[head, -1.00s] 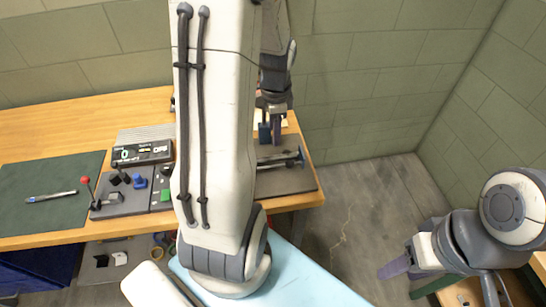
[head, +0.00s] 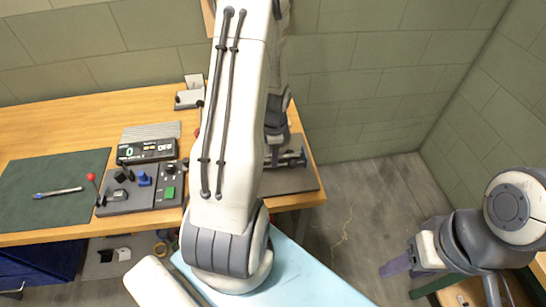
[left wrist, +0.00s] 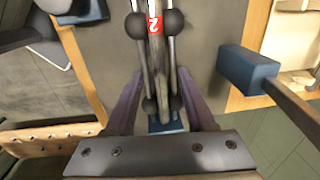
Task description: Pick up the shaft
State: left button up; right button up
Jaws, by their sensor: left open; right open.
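In the left wrist view, a grey rod that looks like the shaft (left wrist: 157,62) runs up the picture between two thin silver rods with dark balls. A red label with a 2 (left wrist: 155,25) is at its top end. My left gripper (left wrist: 158,88) is open, its purple fingers on either side of this assembly; contact cannot be told. In the head view my left arm hides most of it; a grey piece (head: 292,158) shows past the wrist on the bench's right end. My right gripper (head: 396,267) is open and empty at the lower right, away from the bench.
The wooden bench (head: 60,120) carries a green mat (head: 30,185) with a silver-blue tool (head: 58,192), a display box (head: 147,150) and a control panel (head: 130,198). A grey plate (head: 290,182) lies under the assembly. A blue block (left wrist: 248,70) on a bar stands right of my left gripper.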

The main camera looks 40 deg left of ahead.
pick_arm(q)
grip_shut()
jog(key=shift+r, duration=0.1)
dwell(1.2)
